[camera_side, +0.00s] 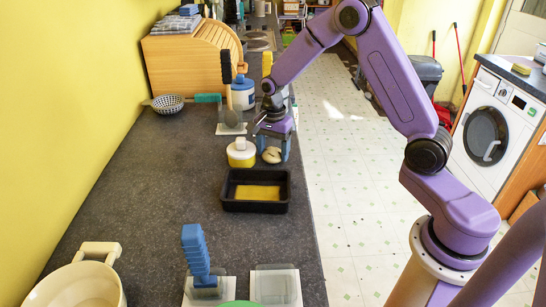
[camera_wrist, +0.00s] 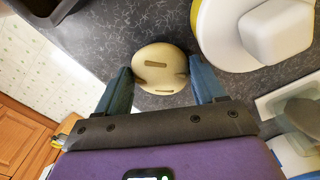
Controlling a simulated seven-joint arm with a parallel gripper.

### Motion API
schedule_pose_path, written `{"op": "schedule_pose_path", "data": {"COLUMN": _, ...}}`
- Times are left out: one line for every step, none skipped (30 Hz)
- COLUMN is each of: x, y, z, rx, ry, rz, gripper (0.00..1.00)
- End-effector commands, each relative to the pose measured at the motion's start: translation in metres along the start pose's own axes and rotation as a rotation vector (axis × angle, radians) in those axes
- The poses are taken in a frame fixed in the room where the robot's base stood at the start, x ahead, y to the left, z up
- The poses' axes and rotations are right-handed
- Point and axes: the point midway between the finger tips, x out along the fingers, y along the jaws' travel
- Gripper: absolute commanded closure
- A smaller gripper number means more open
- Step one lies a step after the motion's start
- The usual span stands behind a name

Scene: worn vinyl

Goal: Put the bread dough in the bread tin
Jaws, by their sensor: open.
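The bread dough (camera_wrist: 160,62) is a pale cream round loaf with dark slashes, lying on the dark speckled worktop. In the side view the dough (camera_side: 272,156) shows below my gripper (camera_side: 272,147), behind the bread tin. My gripper (camera_wrist: 162,82) is open, with one blue finger on each side of the dough; the fingers are close to its sides, and I cannot tell whether they touch. The bread tin (camera_side: 255,207) is a black rectangular tin with a yellow bottom, nearer the side camera. A dark corner, apparently the tin (camera_wrist: 38,8), shows top left in the wrist view.
A yellow and white lidded pot (camera_side: 241,155) stands just left of the dough. A holder with a dark-handled tool (camera_side: 227,75) stands behind. A blue block-like tool (camera_side: 197,255) and a beige pot (camera_side: 80,287) are in front. The worktop left of the tin is clear.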

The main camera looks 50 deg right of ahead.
Motion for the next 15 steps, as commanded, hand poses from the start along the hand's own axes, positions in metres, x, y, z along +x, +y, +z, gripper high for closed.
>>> {"op": "schedule_pose_path", "data": {"x": 0.0032, "y": 0.0002, "z": 0.0001, "rx": 0.000, "ry": 0.000, "rz": 0.000, "gripper": 0.31}}
{"op": "schedule_pose_path", "data": {"x": 0.0040, "y": 0.0000, "z": 0.0000, "rx": 0.000, "ry": 0.000, "rz": -0.001, "gripper": 0.31}}
{"op": "schedule_pose_path", "data": {"x": 0.0046, "y": -0.0001, "z": 0.0000, "rx": 0.000, "ry": 0.000, "rz": -0.001, "gripper": 0.31}}
{"op": "schedule_pose_path", "data": {"x": 0.0048, "y": -0.0002, "z": 0.0001, "rx": 0.000, "ry": 0.000, "rz": -0.002, "gripper": 0.31}}
{"op": "schedule_pose_path", "data": {"x": 0.0047, "y": -0.0002, "z": 0.0001, "rx": 0.000, "ry": 0.000, "rz": -0.002, "gripper": 0.31}}
{"op": "schedule_pose_path", "data": {"x": 0.0046, "y": -0.0002, "z": 0.0001, "rx": 0.000, "ry": 0.000, "rz": -0.002, "gripper": 0.31}}
{"op": "schedule_pose_path", "data": {"x": 0.0045, "y": -0.0002, "z": 0.0000, "rx": 0.000, "ry": 0.000, "rz": -0.002, "gripper": 0.31}}
{"op": "schedule_pose_path", "data": {"x": 0.0045, "y": -0.0002, "z": 0.0001, "rx": 0.000, "ry": 0.000, "rz": -0.002, "gripper": 0.31}}
{"op": "schedule_pose_path", "data": {"x": 0.0045, "y": -0.0002, "z": 0.0001, "rx": 0.000, "ry": 0.000, "rz": -0.001, "gripper": 0.34}}
{"op": "schedule_pose_path", "data": {"x": 0.0044, "y": -0.0002, "z": 0.0001, "rx": 0.000, "ry": 0.000, "rz": -0.001, "gripper": 0.44}}
{"op": "schedule_pose_path", "data": {"x": 0.0044, "y": -0.0002, "z": 0.0001, "rx": 0.000, "ry": 0.000, "rz": -0.001, "gripper": 0.54}}
{"op": "schedule_pose_path", "data": {"x": 0.0044, "y": -0.0002, "z": 0.0001, "rx": 0.000, "ry": 0.000, "rz": -0.001, "gripper": 0.67}}
{"op": "schedule_pose_path", "data": {"x": 0.0044, "y": -0.0001, "z": 0.0001, "rx": 0.000, "ry": 0.000, "rz": -0.001, "gripper": 0.73}}
{"op": "schedule_pose_path", "data": {"x": 0.0043, "y": -0.0002, "z": 0.0001, "rx": 0.000, "ry": 0.000, "rz": -0.001, "gripper": 0.73}}
{"op": "schedule_pose_path", "data": {"x": 0.0041, "y": -0.0003, "z": 0.0001, "rx": 0.000, "ry": 0.000, "rz": -0.002, "gripper": 0.79}}
